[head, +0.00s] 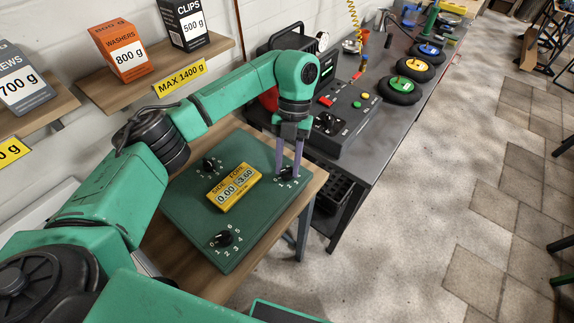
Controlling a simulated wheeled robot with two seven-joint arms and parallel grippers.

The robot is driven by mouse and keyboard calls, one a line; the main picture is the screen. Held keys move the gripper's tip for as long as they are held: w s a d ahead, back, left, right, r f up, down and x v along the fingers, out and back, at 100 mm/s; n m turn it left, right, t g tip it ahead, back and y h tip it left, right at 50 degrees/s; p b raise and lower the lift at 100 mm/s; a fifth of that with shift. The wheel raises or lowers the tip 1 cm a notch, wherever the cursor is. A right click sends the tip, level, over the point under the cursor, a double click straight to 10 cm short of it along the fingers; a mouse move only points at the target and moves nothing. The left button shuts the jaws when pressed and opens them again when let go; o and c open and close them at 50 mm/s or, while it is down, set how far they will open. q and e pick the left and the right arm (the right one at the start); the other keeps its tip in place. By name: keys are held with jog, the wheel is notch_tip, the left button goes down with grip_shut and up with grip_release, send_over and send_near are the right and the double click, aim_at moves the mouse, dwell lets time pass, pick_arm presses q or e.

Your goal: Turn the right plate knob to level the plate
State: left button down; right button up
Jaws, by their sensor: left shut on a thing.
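A green plate (190,205) lies on a wooden table. A yellow display (235,188) in its middle reads SIDE 0.00 and FORE -3.60, as far as I can make out. Black knobs with number dials sit at the plate's far left (209,164), near edge (223,239) and right corner (287,173). My left gripper (287,172) points down at the right knob, its two fingers shut on it and partly hiding it. My right gripper is not in view.
Wall shelves hold boxes marked washers 800 g (122,52), clips 500 g (183,24) and 700 g (24,80). A yellow label (181,78) reads MAX 1400 g. A control box (345,115) stands on the grey bench behind. Open floor lies to the right.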

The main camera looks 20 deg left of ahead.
pick_arm(q)
jog(key=shift+m, duration=0.3)
jog(key=c, duration=0.5)
grip_release()
jog(key=shift+c, duration=0.2)
jog(key=p+v, duration=0.3)
jog(key=v, duration=1.1)
jog(key=shift+d+r, duration=0.15)
jog(key=shift+r, duration=0.2)
